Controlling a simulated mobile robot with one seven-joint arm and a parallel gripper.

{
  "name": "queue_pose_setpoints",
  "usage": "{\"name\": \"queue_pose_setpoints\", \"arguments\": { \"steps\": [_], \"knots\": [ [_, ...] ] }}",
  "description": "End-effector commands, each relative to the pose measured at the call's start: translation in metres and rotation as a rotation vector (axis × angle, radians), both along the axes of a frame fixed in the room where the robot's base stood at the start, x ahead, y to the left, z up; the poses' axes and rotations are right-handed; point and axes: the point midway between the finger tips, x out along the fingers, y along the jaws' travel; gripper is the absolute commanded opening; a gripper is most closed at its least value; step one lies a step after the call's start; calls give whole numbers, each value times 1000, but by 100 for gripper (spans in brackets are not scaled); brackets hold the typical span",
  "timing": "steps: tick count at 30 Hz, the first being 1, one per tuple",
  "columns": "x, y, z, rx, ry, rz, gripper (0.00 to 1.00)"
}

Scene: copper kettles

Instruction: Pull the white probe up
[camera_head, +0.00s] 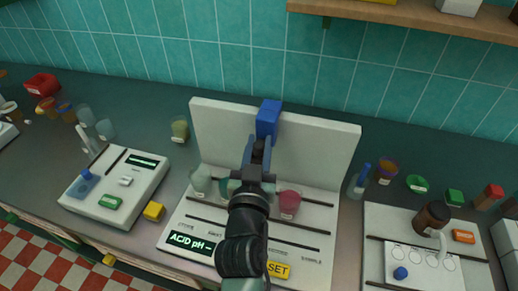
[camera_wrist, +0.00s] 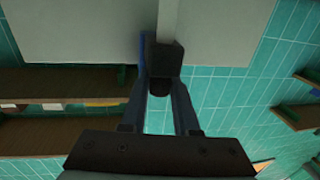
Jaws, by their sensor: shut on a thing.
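In the wrist view, a pale bar, which looks like the white probe (camera_wrist: 168,18), runs up from a dark block (camera_wrist: 164,58). My gripper (camera_wrist: 162,75) is shut, with its two fingers on either side of the dark block. In the head view, my gripper (camera_head: 258,150) is in front of the white back panel of the pH station (camera_head: 325,145), just below a blue block (camera_head: 268,118) at the panel's top edge. My arm hides the probe in the head view. The station's display (camera_head: 192,243) reads "ACID pH".
A white device (camera_head: 118,183) is at the left. A tray with a brown bottle (camera_head: 432,217) is at the right. A wooden shelf (camera_head: 420,14) hangs above.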

Motion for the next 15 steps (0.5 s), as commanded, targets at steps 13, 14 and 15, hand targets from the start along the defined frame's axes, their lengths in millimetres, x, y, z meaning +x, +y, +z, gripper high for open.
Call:
{"name": "queue_pose_setpoints", "arguments": {
  "steps": [13,14,15],
  "knots": [
    [0,0,25,-1,-4,0,0],
    [0,0,25,-1,-4,0,0],
    [0,0,25,-1,-4,0,0]
  ]
}}
